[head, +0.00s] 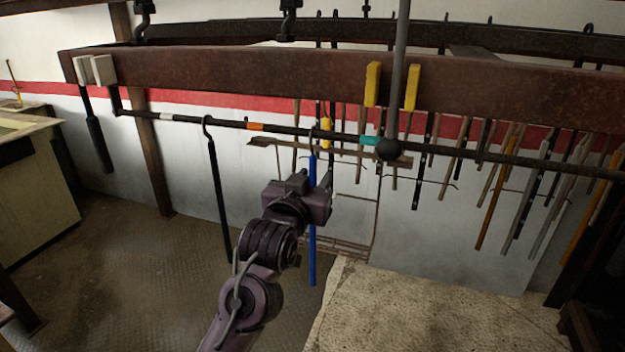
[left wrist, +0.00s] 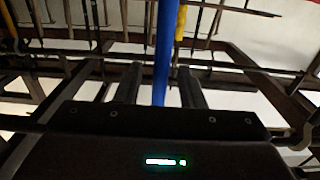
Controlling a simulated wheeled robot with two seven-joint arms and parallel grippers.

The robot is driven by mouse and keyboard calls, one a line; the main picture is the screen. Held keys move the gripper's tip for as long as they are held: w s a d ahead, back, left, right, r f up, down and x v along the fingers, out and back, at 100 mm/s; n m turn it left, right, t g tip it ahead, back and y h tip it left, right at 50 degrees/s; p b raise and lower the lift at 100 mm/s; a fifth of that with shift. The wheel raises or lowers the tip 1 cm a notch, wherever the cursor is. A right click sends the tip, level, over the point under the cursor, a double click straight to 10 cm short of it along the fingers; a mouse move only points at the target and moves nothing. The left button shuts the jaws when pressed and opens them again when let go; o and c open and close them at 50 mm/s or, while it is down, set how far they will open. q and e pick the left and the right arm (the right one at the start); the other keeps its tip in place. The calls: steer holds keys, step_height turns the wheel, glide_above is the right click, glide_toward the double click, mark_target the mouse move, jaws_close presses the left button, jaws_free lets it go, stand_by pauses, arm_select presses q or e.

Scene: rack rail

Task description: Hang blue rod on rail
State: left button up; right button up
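The blue rod (head: 312,255) hangs upright, with a dark hook at its top at the black rail (head: 285,130). The hook appears to be over the rail, between the orange band (head: 255,127) and the teal band (head: 371,140). My left gripper (head: 316,180) is at the rod's upper part, below the rail, and covers some of the rod. In the left wrist view the blue rod (left wrist: 165,50) stands between the two fingers of my left gripper (left wrist: 160,85). A gap shows between the left finger and the rod. My right gripper is not in view.
A black rod (head: 217,195) hangs on the rail to the left. A rusty beam (head: 240,75) runs above the rail. A grey post with a black ball (head: 388,149) stands close on the right. Several tools hang behind. A pale bench top (head: 420,310) is below right.

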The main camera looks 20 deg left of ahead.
arm_select(q)
steer(key=shift+s+f, duration=0.1)
steer(key=shift+s, duration=0.1)
steer(key=s+b, duration=0.2)
steer(key=s, duration=0.5)
steer(key=shift+s+a+b, duration=0.15)
steer(key=shift+s+b, duration=0.05)
steer(key=shift+b, duration=0.2)
stand_by(0.4)
